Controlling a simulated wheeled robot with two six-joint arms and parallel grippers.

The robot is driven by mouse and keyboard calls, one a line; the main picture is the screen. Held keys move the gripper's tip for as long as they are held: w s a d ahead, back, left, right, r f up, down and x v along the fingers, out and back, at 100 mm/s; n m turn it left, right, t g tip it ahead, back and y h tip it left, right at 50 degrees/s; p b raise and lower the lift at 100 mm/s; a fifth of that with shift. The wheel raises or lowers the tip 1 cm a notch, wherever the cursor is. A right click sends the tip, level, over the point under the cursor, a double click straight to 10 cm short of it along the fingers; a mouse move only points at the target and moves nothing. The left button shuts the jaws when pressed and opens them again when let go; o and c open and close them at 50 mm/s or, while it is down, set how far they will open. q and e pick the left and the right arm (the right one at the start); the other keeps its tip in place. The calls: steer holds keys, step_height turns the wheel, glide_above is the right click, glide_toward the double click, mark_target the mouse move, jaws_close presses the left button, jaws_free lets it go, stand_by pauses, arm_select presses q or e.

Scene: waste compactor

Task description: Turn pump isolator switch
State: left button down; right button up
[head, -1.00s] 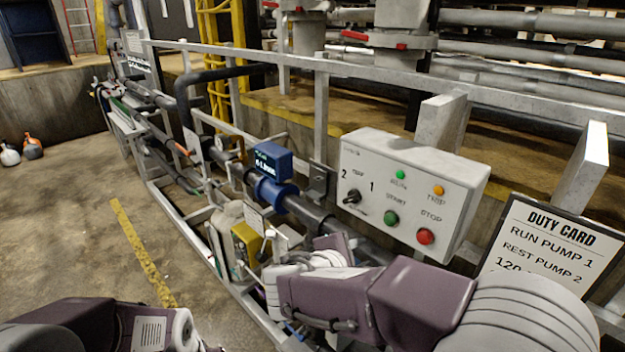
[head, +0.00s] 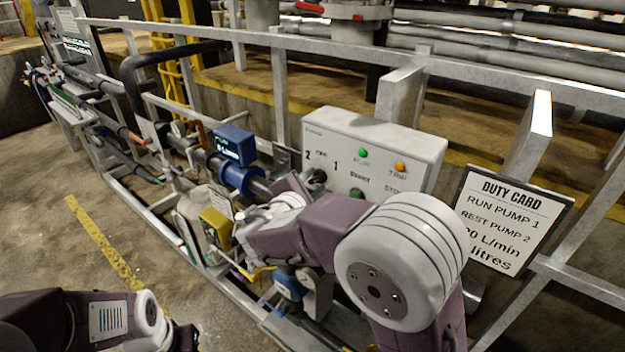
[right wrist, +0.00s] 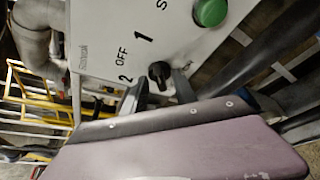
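The pump control box (head: 378,135) is a pale panel on the rail in the head view. Its black isolator knob (right wrist: 160,74) sits by the labels 2, OFF and 1 in the right wrist view. I cannot tell which label it points to. My right gripper (right wrist: 158,95) is open, with one finger on each side of the knob, close to it. I cannot tell whether they touch it. In the head view my right arm partly covers the box's lower front. My left gripper (head: 183,338) is at the lower left, only partly shown, away from the box.
A green lamp (head: 363,153) and an amber lamp (head: 399,167) show on the box. A green button (right wrist: 211,12) is near the knob; the red one is hidden. A duty card (head: 510,218) stands at the right. A blue flow meter (head: 234,145) and pipes lie left. The left floor is open.

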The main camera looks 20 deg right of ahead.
steer(key=shift+s, duration=0.1)
jaws_close()
steer(key=shift+r+n+g+p, duration=0.3)
steer(key=shift+n+p, duration=0.2)
steer(key=shift+p, duration=0.55)
steer(key=n+g+p, duration=0.1)
steer(key=p, duration=0.2)
steer(key=n+g+h+p, duration=0.1)
steer(key=n+p, duration=0.1)
steer(key=p, duration=0.1)
steer(key=n+p, duration=0.1)
steer(key=p, duration=0.1)
steer(key=shift+w+a+r+g+h+p, duration=0.2)
steer(key=shift+w+a+g+h+p, duration=0.1)
steer(key=shift+g+p, duration=0.1)
steer(key=shift+w+f+n+g+h+p, duration=0.15)
steer(key=shift+n+g+p, duration=0.1)
steer(key=shift+n+p, duration=0.35)
steer(key=shift+s+f+n+g+h+p, duration=0.15)
steer(key=shift+n+g+p, duration=0.2)
steer(key=shift+p, duration=0.4)
steer(key=shift+w, duration=0.1)
